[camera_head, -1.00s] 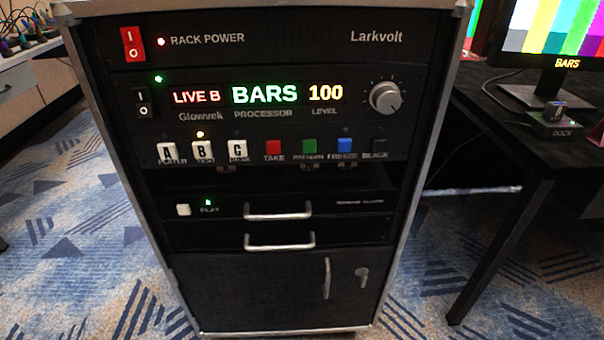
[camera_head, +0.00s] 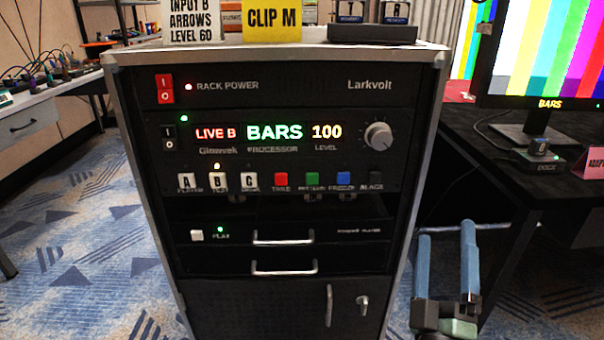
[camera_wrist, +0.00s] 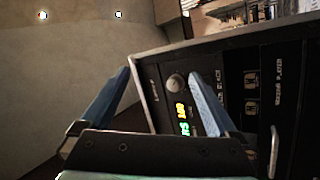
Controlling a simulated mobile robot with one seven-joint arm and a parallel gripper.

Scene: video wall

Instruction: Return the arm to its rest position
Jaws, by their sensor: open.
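My gripper (camera_head: 446,262) is at the lower right of the head view, beside the right edge of the rack, with its two blue fingers pointing up and apart. It is open and nothing is between the fingers. In the wrist view my gripper (camera_wrist: 160,92) shows its two fingers spread, with the rack turned sideways beyond them. The equipment rack (camera_head: 432,140) stands upright in the middle of the head view. Its processor display (camera_head: 268,132) reads LIVE B, BARS and 100.
A black desk (camera_head: 500,170) with a monitor (camera_head: 545,60) showing color bars stands to the right. Cards, one a yellow CLIP M card (camera_head: 272,22), stand on the rack's top. A white bench (camera_head: 40,110) is at the left. Carpet is open at the left.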

